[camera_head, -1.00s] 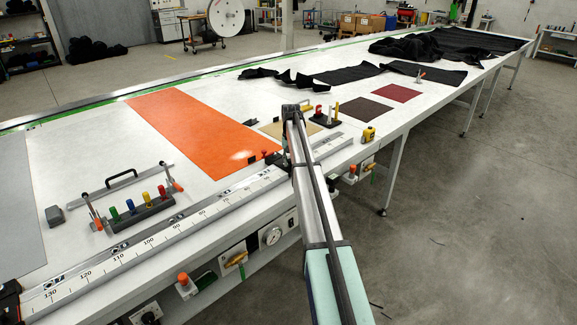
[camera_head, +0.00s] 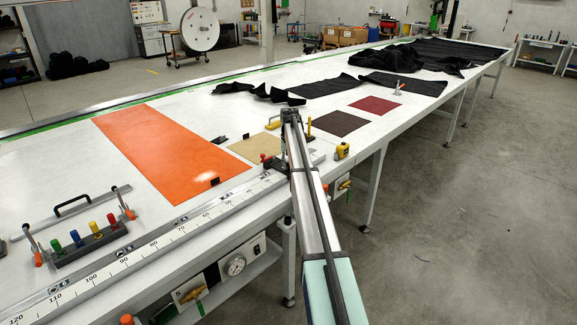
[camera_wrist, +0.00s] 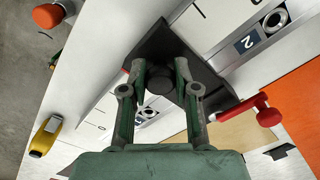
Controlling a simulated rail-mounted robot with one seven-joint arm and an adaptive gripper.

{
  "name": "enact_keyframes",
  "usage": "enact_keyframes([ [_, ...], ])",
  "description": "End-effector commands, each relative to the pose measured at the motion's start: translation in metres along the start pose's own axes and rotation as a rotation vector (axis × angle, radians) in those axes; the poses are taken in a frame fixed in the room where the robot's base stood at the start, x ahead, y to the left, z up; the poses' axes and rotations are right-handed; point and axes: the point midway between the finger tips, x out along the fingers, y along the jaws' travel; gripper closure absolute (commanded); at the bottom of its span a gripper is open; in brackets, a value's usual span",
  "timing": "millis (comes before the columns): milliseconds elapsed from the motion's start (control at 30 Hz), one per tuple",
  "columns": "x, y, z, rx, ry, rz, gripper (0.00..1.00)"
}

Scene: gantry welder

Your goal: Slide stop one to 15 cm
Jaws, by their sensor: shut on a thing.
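The dark stop (camera_wrist: 213,84) sits on the ruler rail (camera_head: 190,217), under my gripper in the wrist view. My gripper (camera_wrist: 160,72) is shut on the round black knob of this stop, with one finger on each side. A red-tipped lever (camera_wrist: 266,113) sticks out from the stop's side. In the head view my gripper (camera_head: 283,163) is at the rail near its right, low-number end, beside the tan sheet, and the arm partly hides the stop. The exact scale reading at the stop cannot be read.
An orange sheet (camera_head: 160,150) and a tan sheet (camera_head: 255,146) lie behind the rail. A yellow tape measure (camera_head: 342,151) stands near the table's front edge. A rack with colored handles (camera_head: 92,243) is at left. A gauge (camera_head: 234,265) hangs below the edge.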

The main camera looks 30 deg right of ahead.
Motion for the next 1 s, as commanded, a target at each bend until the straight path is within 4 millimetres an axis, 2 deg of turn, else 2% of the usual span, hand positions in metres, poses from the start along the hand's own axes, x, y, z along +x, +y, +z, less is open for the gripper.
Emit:
enact_keyframes([
  [100,0.001,0.001,0.000,0.001,0.002,0.002,1.00],
  [133,0.001,0.001,0.000,0.001,0.002,0.002,0.60],
  [167,0.001,0.001,0.000,0.001,0.001,0.002,0.49],
  [200,0.001,0.001,0.000,0.001,0.001,0.002,0.45],
  [467,0.000,0.000,0.000,0.000,0.000,0.001,0.45],
  [633,-0.008,0.000,0.000,0.000,0.000,0.000,0.45],
  [767,-0.026,0.000,0.000,0.000,0.002,0.000,0.45],
  [1000,-0.073,0.000,-0.001,0.000,0.002,0.001,0.45],
])
